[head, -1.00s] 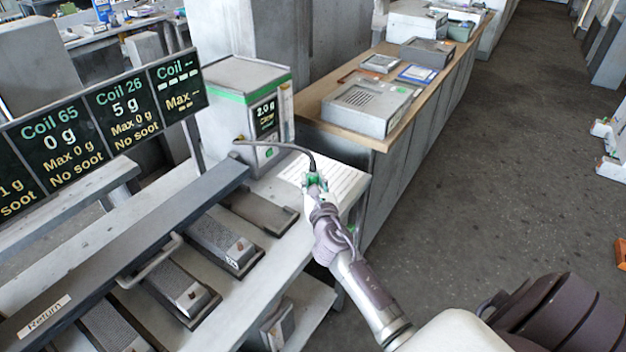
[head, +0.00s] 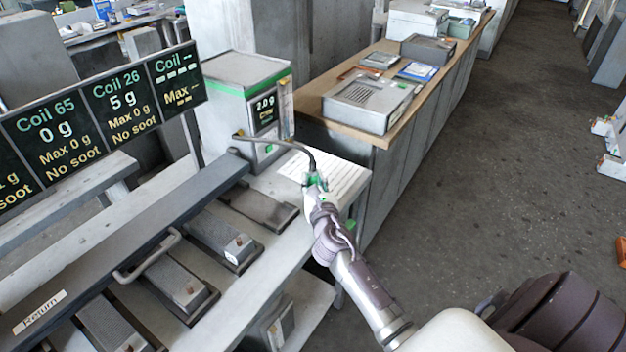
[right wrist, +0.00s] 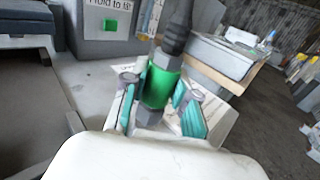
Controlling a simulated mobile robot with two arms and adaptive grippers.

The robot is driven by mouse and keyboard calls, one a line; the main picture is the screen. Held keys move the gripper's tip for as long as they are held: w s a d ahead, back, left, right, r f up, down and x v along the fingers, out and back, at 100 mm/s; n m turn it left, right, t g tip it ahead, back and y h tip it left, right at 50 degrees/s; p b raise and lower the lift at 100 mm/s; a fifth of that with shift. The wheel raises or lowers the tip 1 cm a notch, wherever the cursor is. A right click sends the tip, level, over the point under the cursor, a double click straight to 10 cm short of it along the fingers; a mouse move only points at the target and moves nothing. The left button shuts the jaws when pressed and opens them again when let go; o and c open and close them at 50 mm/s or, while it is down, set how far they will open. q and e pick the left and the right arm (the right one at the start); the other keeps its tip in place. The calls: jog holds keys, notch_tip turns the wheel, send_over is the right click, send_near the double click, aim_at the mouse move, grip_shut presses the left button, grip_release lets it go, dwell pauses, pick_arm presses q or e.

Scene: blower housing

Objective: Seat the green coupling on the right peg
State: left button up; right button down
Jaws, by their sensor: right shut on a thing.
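The green coupling (right wrist: 160,86) is upright between the teal-padded fingers of my right gripper (right wrist: 159,100) in the right wrist view. A dark hose (right wrist: 176,30) runs up from its top, and a grey hex end shows below. In the head view the coupling (head: 314,181) is small at the tip of my right gripper (head: 316,186), in front of a white printed sheet. The hose arches left to the green-banded box (head: 245,112), whose display reads 2.0 g. I cannot make out the right peg in either view. My left gripper is not in view.
A dark rail labelled Return (head: 120,255) and several grey blocks on dark bases lie along the bench at left. A sign board (head: 100,115) stands behind. A wood-topped counter (head: 375,143) with grey boxes is beyond.

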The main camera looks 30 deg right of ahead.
jog(key=shift+f+b, duration=0.45)
jog(key=shift+f, duration=0.1)
jog(key=c, duration=0.8)
grip_release()
jog(key=v, duration=1.2)
